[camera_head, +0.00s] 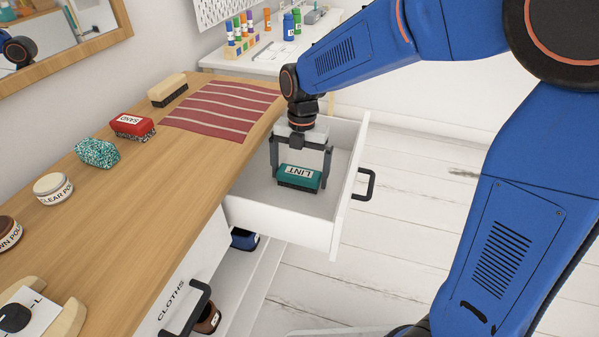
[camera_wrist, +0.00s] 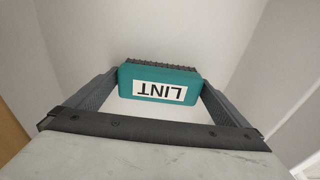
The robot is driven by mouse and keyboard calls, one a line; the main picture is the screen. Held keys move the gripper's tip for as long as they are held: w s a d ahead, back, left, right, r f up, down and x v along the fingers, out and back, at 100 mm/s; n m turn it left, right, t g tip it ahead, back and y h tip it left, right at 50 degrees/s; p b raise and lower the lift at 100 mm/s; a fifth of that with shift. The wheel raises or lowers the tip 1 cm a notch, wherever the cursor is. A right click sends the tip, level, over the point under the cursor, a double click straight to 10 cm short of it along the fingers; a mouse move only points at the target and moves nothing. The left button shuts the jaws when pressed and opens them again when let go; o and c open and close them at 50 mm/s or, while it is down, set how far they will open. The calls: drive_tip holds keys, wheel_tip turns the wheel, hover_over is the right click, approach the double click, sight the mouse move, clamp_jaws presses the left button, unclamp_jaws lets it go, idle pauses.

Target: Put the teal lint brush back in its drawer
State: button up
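The teal lint brush (camera_head: 300,176), with a white LINT label on top and dark bristles below, is inside the open white drawer (camera_head: 285,222). My gripper (camera_head: 300,172) reaches down into the drawer, with one finger at each end of the brush. In the wrist view the brush (camera_wrist: 160,84) spans the space between the fingertips (camera_wrist: 160,88), with no clear gap at either end, so the gripper appears shut on it. The brush is low in the drawer; whether its bristles touch the floor I cannot tell.
The wooden desk top (camera_head: 150,220) left of the drawer holds a striped red cloth (camera_head: 222,107), a red SAND block (camera_head: 132,126), a speckled teal block (camera_head: 97,153), another brush (camera_head: 167,90) and round tins. The drawer's black handle (camera_head: 366,185) faces right. No other object shows in the drawer.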

sight(301, 168)
wheel_tip(301, 168, up, 12)
drive_tip(key=w, duration=0.1)
drive_tip(key=shift+w+d, duration=0.2)
drive_tip(key=shift+d, duration=0.05)
idle(0.4)
